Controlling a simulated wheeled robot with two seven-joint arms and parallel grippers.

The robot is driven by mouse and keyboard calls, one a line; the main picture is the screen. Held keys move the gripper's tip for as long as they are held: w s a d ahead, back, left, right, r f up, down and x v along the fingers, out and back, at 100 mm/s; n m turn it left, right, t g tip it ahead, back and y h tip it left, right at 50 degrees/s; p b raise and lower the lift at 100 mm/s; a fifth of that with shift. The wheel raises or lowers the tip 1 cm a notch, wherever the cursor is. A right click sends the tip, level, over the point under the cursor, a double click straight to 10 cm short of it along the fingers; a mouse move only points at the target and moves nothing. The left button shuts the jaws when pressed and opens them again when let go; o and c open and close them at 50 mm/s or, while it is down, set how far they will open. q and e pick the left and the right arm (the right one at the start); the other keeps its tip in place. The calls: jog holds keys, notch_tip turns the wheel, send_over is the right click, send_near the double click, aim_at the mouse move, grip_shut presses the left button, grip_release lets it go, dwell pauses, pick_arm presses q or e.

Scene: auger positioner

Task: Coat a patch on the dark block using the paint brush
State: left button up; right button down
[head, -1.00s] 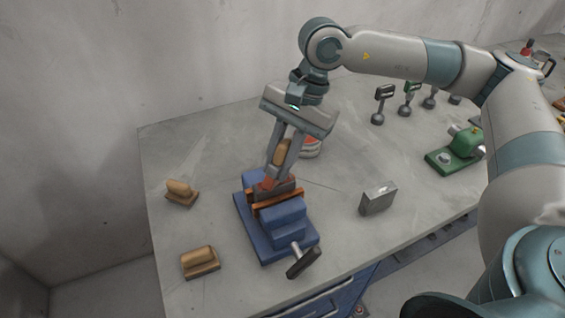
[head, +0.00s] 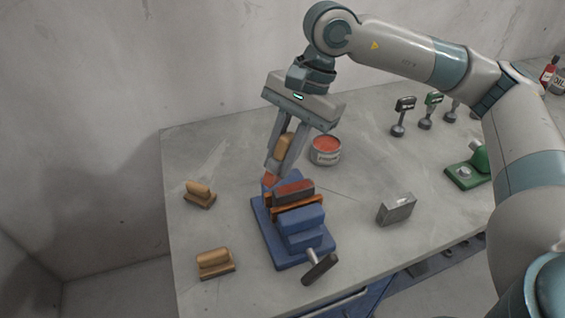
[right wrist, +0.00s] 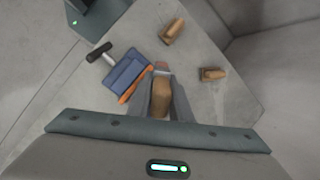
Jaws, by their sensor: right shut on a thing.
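My right gripper (head: 275,170) is shut on the paint brush (head: 285,143), which has a tan wooden handle and a red tip pointing down. The handle also shows between the fingers in the right wrist view (right wrist: 161,95). The dark block (head: 293,198) is clamped between orange jaws in a blue vise (head: 300,238); its top shows a reddish patch. The brush tip is just behind and left of the block in the head view, over the vise's rear part; I cannot tell whether it touches anything. A paint can (head: 325,155) with red paint stands behind the vise. My left gripper is not in view.
Several gauge-like stands (head: 403,115) and a green device (head: 470,170) are farther right. The vise's black handle (head: 320,268) sticks out in front.

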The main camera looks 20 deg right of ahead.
aim_at(283, 134)
jog(key=shift+a+r, duration=0.15)
jog(key=shift+r, duration=0.8)
jog(key=shift+r+p, duration=0.35)
jog(key=shift+r, duration=0.75)
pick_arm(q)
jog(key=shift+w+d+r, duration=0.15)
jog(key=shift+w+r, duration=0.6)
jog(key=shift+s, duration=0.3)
